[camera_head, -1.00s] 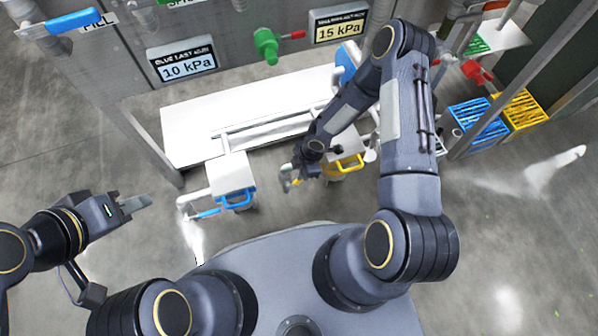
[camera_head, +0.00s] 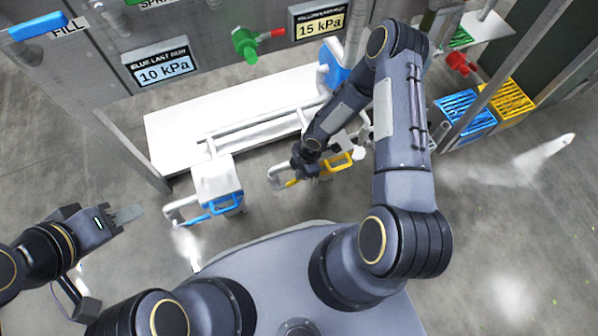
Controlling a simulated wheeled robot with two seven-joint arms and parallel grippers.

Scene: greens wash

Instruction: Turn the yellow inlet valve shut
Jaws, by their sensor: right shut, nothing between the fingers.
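A white unit with a yellow loop handle (camera_head: 338,163) stands below the white bench, mostly behind my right arm. A bent white pipe (camera_head: 274,172) leaves it to the left, and a small yellow lever (camera_head: 291,183), likely the yellow inlet valve, shows on this pipe. My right gripper (camera_head: 303,177) is shut and empty, close beside the yellow lever. Its fingertips are small and partly hidden, so contact cannot be told. My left gripper (camera_head: 127,214) is far to the left, away from the valve; its finger gap is not clear.
A matching white unit with a blue loop handle (camera_head: 226,203) and a blue lever (camera_head: 195,219) stands to the left. The white bench (camera_head: 175,135) lies behind. Gauges read 10 kPa (camera_head: 164,68) and 15 kPa (camera_head: 320,25). Blue (camera_head: 467,111) and yellow (camera_head: 512,98) crates stand right.

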